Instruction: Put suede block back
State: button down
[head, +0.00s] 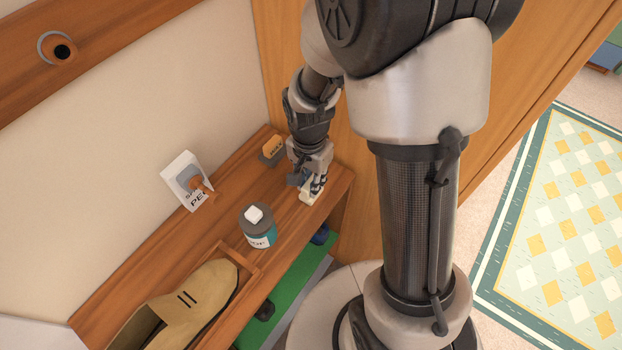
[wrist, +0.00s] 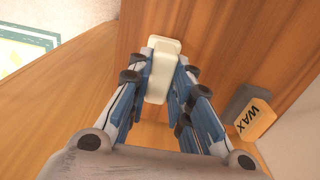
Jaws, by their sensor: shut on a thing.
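My gripper (head: 313,190) is low over the far right end of a wooden shelf (head: 233,202). It is shut on a cream-coloured block (wrist: 160,68), which I take to be the suede block. In the wrist view the block is between the blue-padded fingers (wrist: 158,88), its long side running away from me. In the head view a small pale part of the block (head: 306,198) shows at the fingertips, at or just above the shelf. I cannot tell whether it touches the wood.
A grey and orange WAX block (wrist: 252,112) lies close to the right of my gripper in the wrist view. A round tin (head: 258,226), a white card with a hook (head: 187,181) and a tan shoe (head: 185,300) are further along. A wooden panel (wrist: 220,50) stands behind.

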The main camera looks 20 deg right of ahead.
jog(key=shift+f, duration=0.25)
jog(key=c, duration=1.4)
grip_release()
jog(key=shift+o, duration=0.2)
notch_tip(320, 180, up, 12)
jog(key=r, duration=0.1)
jog(key=s+r+n+t, duration=0.2)
jog(key=s+r+n, duration=0.3)
jog(key=s, duration=0.2)
jog(key=s+r+n+t, duration=0.2)
jog(key=s+r+n, duration=0.2)
jog(key=s, duration=0.4)
jog(key=shift+r+n+t, duration=0.3)
jog(key=shift+r+n, duration=0.1)
jog(key=shift+n, duration=0.4)
